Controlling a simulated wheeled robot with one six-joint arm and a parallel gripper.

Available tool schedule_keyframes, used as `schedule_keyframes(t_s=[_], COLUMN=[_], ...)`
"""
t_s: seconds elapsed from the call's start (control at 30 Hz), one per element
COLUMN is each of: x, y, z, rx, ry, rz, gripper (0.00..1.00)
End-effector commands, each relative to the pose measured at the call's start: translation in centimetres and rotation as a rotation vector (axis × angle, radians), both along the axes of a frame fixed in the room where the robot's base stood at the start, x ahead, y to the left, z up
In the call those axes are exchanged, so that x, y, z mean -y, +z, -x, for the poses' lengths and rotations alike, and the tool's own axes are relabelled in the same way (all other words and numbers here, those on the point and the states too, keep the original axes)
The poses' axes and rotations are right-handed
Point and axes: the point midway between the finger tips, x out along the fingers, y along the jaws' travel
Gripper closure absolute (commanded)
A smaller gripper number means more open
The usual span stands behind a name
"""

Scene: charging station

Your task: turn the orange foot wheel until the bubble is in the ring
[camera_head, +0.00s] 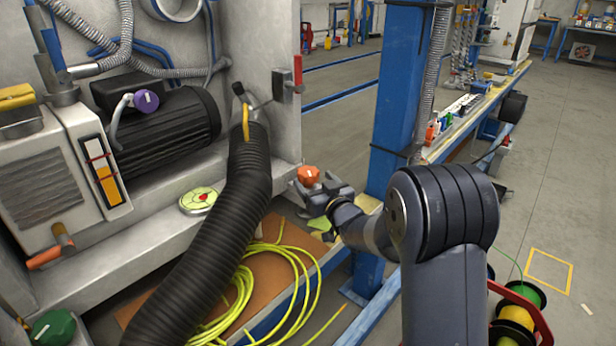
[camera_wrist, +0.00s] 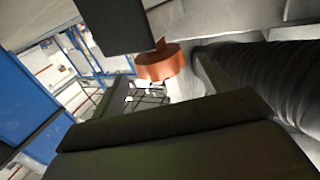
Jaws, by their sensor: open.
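The orange foot wheel (camera_head: 308,175) is at the corner of the grey machine frame, left of the blue post. My gripper (camera_head: 323,194) is right beside it. In the wrist view the wheel (camera_wrist: 160,65) shows in the gap between the two dark jaws of my gripper (camera_wrist: 150,82), nearer the upper jaw. The jaws are open, and I cannot tell whether either touches the wheel. The round yellow-green level (camera_head: 187,204) lies on the machine ledge to the left. A red mark shows on it; the bubble and ring are too small to tell apart.
A thick black corrugated hose (camera_head: 238,205) runs between the level and the wheel. A blue post (camera_head: 402,90) stands close to my arm. A purple knob (camera_head: 146,101) and a green knob (camera_head: 53,328) are on the machine. Coiled yellow cable (camera_head: 245,290) lies below.

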Motion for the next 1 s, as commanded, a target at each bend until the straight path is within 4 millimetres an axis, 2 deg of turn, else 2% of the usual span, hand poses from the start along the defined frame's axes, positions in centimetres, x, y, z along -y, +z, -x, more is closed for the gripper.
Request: schedule_keyframes(t_s=[0.1,0.3,0.5,0.77,1.0], x=[-1.0,-2.0,-2.4,-2.4,-2.4], y=[-0.2,-0.1,0.0,0.0,0.0], z=[-1.6,-3.5,-4.3,-4.3,-4.3], rx=[0.001,0.0,-0.001,-0.001,-0.001], ry=[0.002,0.001,0.0,0.0,0.0], rz=[0.0,0.001,0.0,0.0,0.0], gripper=[0.25,0.25,0.25,0.25,0.44])
